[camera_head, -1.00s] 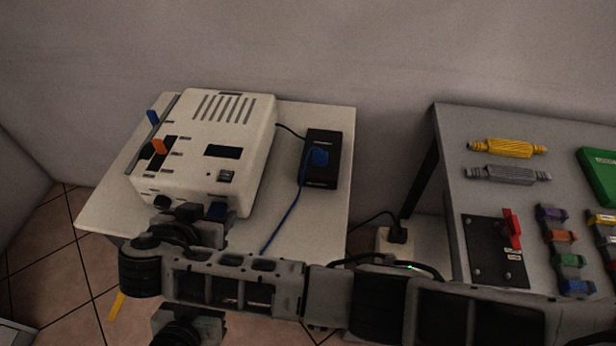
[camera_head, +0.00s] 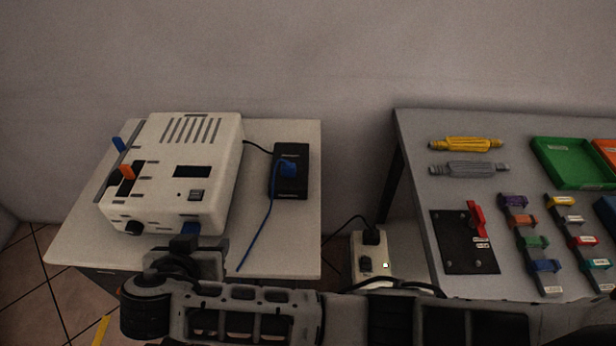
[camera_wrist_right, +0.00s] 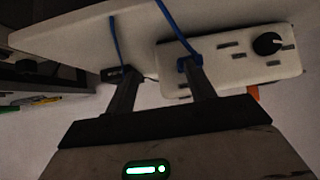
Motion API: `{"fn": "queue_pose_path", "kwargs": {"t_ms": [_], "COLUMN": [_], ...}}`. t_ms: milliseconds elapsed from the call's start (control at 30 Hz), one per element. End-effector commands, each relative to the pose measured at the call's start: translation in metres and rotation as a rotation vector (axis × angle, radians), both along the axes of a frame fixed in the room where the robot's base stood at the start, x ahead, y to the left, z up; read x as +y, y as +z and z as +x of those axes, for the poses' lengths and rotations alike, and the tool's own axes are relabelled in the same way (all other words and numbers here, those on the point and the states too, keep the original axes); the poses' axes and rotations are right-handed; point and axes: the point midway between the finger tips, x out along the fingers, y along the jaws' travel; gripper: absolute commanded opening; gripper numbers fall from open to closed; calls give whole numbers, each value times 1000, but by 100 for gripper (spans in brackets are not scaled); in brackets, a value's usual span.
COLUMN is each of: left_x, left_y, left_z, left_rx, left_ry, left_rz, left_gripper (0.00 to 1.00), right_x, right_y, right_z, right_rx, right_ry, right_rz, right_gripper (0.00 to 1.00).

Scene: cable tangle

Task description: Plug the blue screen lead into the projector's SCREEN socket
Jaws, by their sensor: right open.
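The white projector (camera_head: 190,150) stands on the small white table at left. A blue plug (camera_head: 190,229) sits at its front face, low on the right; in the right wrist view this plug (camera_wrist_right: 184,64) touches or nearly touches the face, and how deep it sits I cannot tell. The blue lead (camera_wrist_right: 172,22) runs from it. My right gripper (camera_wrist_right: 158,84) is open, one fingertip close beside the plug. It also shows in front of the projector in the head view (camera_head: 190,250). The socket label is not readable. My left gripper is out of view.
A black box (camera_head: 291,180) with a blue plug and cord lies right of the projector. Orange (camera_head: 127,171) and blue (camera_head: 119,144) pieces stick up at the projector's left. A power strip (camera_head: 360,270) stands between the tables. The grey table (camera_head: 415,160) holds connectors and trays.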

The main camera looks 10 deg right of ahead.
Motion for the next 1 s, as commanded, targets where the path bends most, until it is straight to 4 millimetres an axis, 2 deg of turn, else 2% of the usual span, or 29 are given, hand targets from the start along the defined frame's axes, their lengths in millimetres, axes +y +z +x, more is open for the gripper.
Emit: {"fn": "queue_pose_path", "kwargs": {"t_ms": [567, 1000], "left_x": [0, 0], "left_y": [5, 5], "left_z": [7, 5], "left_rx": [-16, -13], "left_ry": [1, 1], "left_rz": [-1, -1], "left_gripper": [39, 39], "right_x": [-115, -198], "right_y": [18, 52], "right_z": [17, 17], "right_rx": [5, 4], "right_ry": [39, 87], "right_rz": [11, 14], "right_gripper": [54, 54]}}
